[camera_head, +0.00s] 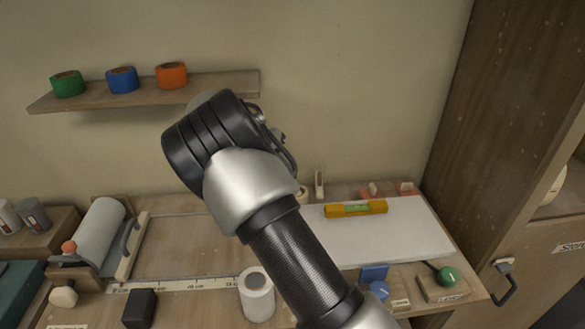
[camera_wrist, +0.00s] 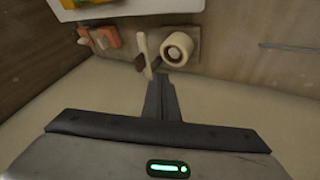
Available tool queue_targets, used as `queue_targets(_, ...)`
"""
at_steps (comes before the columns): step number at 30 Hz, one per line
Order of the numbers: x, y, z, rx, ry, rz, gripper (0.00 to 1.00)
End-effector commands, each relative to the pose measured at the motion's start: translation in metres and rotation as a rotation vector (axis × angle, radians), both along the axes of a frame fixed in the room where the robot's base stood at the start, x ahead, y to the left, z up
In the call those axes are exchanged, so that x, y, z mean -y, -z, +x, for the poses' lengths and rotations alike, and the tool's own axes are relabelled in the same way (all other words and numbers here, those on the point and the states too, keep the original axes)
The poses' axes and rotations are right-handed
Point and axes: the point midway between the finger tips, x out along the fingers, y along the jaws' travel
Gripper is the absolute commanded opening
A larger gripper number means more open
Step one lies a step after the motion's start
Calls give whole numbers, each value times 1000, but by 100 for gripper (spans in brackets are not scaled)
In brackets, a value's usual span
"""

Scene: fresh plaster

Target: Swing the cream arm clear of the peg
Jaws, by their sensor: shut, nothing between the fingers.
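In the wrist view, the cream arm (camera_wrist: 142,50) is a slim bar on a wooden block by the wall. A cream roll (camera_wrist: 177,46) with a pale centre sits beside it; the peg may be that centre, but I cannot tell for sure. My gripper (camera_wrist: 160,80) is shut and empty, its tips close to the cream arm's near end; I cannot tell if they touch. In the head view, the cream arm (camera_head: 319,183) stands small at the back of the bench. The roll (camera_head: 302,195) is partly hidden there by my arm, and my fingers are hidden.
Pink-orange blocks (camera_wrist: 107,37) stand beside the cream arm. A yellow level (camera_head: 356,209) lies on the white board (camera_head: 412,230). A shelf (camera_head: 215,86) with green, blue and orange tape rolls is above. A wooden cabinet (camera_head: 465,110) bounds the right side.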

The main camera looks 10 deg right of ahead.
Motion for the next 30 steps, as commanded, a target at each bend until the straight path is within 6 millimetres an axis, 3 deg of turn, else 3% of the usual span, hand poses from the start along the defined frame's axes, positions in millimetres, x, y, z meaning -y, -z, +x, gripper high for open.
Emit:
queue_targets(12, 47, 70, 26, -4, 3, -1, 0)
queue_targets(21, 80, 66, 20, -2, 2, 2, 0)
queue_targets(30, 83, 67, 20, -2, 0, 2, 0)
